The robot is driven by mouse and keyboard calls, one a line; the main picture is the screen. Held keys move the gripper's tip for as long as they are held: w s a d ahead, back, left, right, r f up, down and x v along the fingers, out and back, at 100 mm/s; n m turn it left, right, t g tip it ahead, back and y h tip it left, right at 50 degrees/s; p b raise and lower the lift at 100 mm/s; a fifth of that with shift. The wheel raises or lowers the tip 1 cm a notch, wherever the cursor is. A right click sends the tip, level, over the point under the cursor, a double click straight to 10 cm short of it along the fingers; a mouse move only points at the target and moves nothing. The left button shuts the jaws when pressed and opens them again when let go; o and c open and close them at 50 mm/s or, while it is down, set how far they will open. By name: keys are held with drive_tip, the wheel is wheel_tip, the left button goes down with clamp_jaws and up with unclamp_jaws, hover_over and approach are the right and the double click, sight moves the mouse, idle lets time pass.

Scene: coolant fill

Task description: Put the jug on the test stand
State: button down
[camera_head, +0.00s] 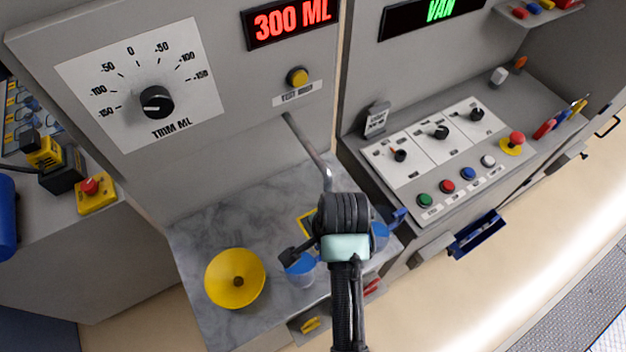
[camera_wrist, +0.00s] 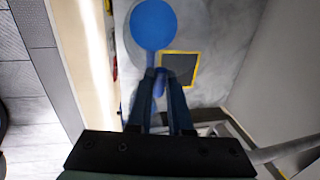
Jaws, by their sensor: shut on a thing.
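My gripper (camera_head: 292,254) is shut on a blue jug (camera_head: 302,272), seen at its fingertips (camera_wrist: 162,74) in the wrist view. The jug's round blue top (camera_wrist: 153,25) shows just ahead of the fingers. A dark square pad with a yellow border (camera_wrist: 181,68), which looks like the test stand, lies on the marble counter beside the jug. In the head view the pad's yellow edge (camera_head: 306,222) is mostly hidden behind my arm. The jug appears beside the pad, toward the counter's front edge. I cannot tell whether the jug touches the counter.
A metal spout (camera_head: 308,148) juts from the panel above the counter. A yellow funnel-like dish (camera_head: 235,278) stands on the marble at left. A second blue container (camera_head: 381,236) is partly hidden behind my wrist. A control console (camera_head: 440,155) stands at right.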

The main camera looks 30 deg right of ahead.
sight(320, 258)
drive_tip(key=shift+s+p+x, duration=0.1)
drive_tip(key=shift+s+x, duration=0.1)
drive_tip(key=shift+x, duration=0.7)
drive_tip(key=shift+s+p+x, duration=0.15)
drive_tip(key=shift+x, duration=0.75)
drive_tip(key=shift+s+p+x, duration=0.1)
drive_tip(key=shift+s+x, duration=0.1)
drive_tip(key=shift+x, duration=0.7)
drive_tip(key=shift+w+f, duration=0.1)
drive_tip(key=shift+f, duration=0.05)
drive_tip(key=shift+f, duration=0.1)
drive_tip(key=c, duration=0.8)
unclamp_jaws()
drive_tip(key=shift+c, duration=0.2)
drive_tip(key=b+v, duration=0.1)
drive_tip(key=v, duration=1.1)
